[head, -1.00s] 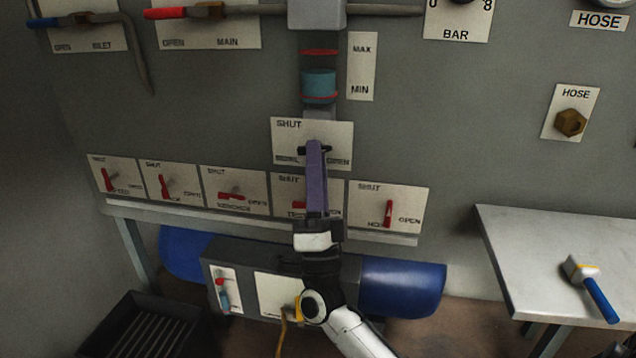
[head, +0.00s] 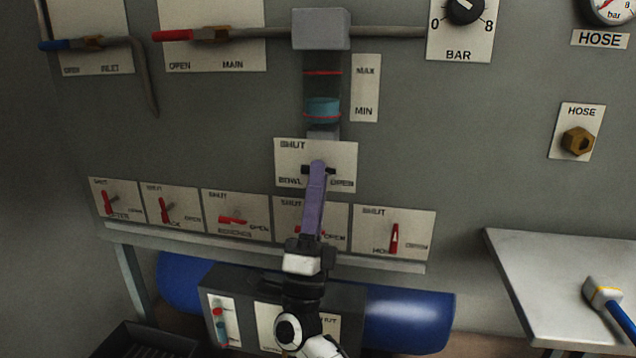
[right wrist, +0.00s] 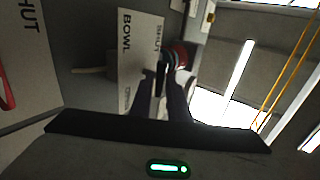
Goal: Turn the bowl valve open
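The bowl valve's small black handle (head: 306,170) lies roughly level on its white plate (head: 345,152), marked SHUT, BOWL and OPEN, below the clear bowl (head: 322,92). My right gripper (head: 317,168), with purple fingers, reaches up to the handle and hides its middle in the head view. In the right wrist view, the black handle (right wrist: 160,77) stands between the two fingertips of my right gripper (right wrist: 161,86). The fingers look apart, one on each side of it; contact is unclear. My left gripper is out of view.
A row of red-handled valves (head: 232,220) runs along the panel below. A blue tank (head: 408,318) lies beneath them. Red (head: 180,35) and blue (head: 62,44) levers are at upper left. A metal table (head: 560,270) with a blue-handled tool (head: 607,302) stands right.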

